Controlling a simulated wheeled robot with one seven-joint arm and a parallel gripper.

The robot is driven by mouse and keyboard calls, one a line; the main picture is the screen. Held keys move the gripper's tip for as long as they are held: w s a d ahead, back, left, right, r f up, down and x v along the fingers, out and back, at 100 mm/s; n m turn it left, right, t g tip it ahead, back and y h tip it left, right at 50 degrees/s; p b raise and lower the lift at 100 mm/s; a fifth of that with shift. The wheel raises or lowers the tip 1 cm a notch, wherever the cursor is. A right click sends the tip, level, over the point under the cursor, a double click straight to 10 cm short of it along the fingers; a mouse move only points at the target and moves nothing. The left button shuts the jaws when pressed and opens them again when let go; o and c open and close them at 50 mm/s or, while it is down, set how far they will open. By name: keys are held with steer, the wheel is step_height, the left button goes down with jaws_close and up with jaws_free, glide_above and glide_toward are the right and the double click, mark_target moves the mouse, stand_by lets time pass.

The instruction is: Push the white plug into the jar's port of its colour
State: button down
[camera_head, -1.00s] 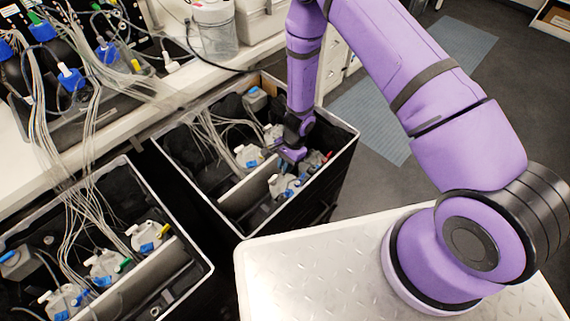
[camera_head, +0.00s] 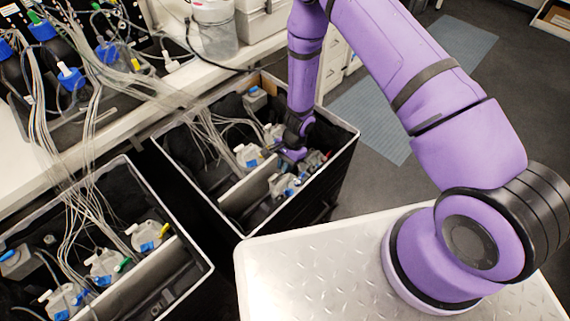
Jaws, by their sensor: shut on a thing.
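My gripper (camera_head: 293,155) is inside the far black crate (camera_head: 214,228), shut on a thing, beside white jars. What it holds is hidden by the gripper and too small to make out; I take it to be the white plug. One white jar (camera_head: 283,185) with blue parts stands just below the gripper, and another (camera_head: 247,155) stands to its left behind a pale divider. I cannot make out the port colours, nor whether the plug touches a port.
A pale divider (camera_head: 248,188) splits the far crate. Thin tubes (camera_head: 205,125) hang into it from the bench. A nearer black crate (camera_head: 208,268) holds more white jars.

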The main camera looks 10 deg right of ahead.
steer(key=shift+f, duration=0.6)
stand_by(0.3)
steer(key=c, duration=1.1)
jaws_free()
steer(key=shift+o, duration=0.2)
steer(key=v, duration=1.1)
steer(key=shift+w+a, duration=0.1)
steer(key=shift+w, duration=0.05)
